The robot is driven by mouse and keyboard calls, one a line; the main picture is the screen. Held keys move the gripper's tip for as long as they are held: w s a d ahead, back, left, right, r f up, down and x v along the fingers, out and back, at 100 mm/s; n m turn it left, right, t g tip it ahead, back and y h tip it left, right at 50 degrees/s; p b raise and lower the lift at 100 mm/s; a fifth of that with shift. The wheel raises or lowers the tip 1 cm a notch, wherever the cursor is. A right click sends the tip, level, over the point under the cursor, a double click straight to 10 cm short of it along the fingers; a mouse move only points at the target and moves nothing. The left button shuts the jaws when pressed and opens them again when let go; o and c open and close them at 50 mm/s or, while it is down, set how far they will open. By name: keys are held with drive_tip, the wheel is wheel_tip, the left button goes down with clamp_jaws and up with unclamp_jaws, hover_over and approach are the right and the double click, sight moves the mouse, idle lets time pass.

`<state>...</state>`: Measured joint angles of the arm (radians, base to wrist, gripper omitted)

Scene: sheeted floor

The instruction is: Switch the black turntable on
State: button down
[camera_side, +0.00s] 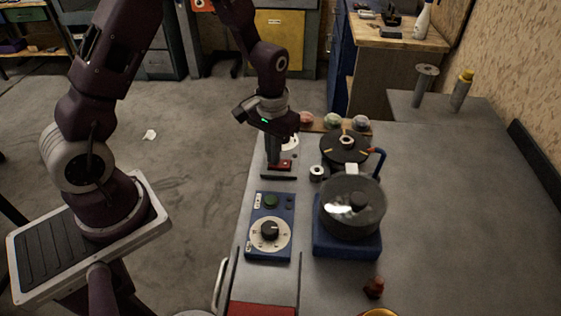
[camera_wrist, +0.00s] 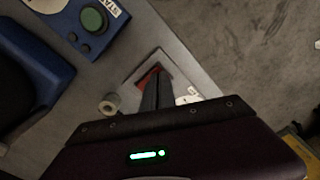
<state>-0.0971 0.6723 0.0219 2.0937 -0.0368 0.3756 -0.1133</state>
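A black round turntable-like disc (camera_side: 345,149) with yellow marks stands at the back of the bench. In front of it, a dark round drum (camera_side: 352,208) with a clear-looking top sits on a blue base (camera_side: 347,241). The red piece (camera_wrist: 148,76) is partly hidden by the fingers (camera_wrist: 156,84); contact is unclear.
A small pale spool (camera_side: 316,173) stands right of my gripper, near the black disc. Several coloured knobs (camera_side: 333,121) sit on a wooden strip behind. A small red-brown object (camera_side: 374,288) lies at the front. The bench's right side is clear.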

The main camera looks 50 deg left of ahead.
drive_tip(key=shift+r, duration=3.45)
drive_tip(key=s+d+r+m+t, duration=0.1)
drive_tip(key=s+r, duration=0.2)
drive_tip(key=r, duration=0.3)
drive_tip(key=s+d+r+t, duration=0.1)
drive_tip(key=s+r, duration=0.3)
drive_tip(key=r, duration=0.2)
drive_tip(key=s+d+r+m+t, duration=0.1)
drive_tip(key=s+r, duration=0.1)
drive_tip(key=s, duration=0.4)
drive_tip(key=s+d+r+m+t, duration=0.1)
drive_tip(key=s+r+t, duration=0.1)
drive_tip(key=s, duration=0.5)
drive_tip(key=shift+s+r+t, duration=0.2)
drive_tip(key=shift+r+t, duration=0.1)
drive_tip(key=shift+r, duration=0.5)
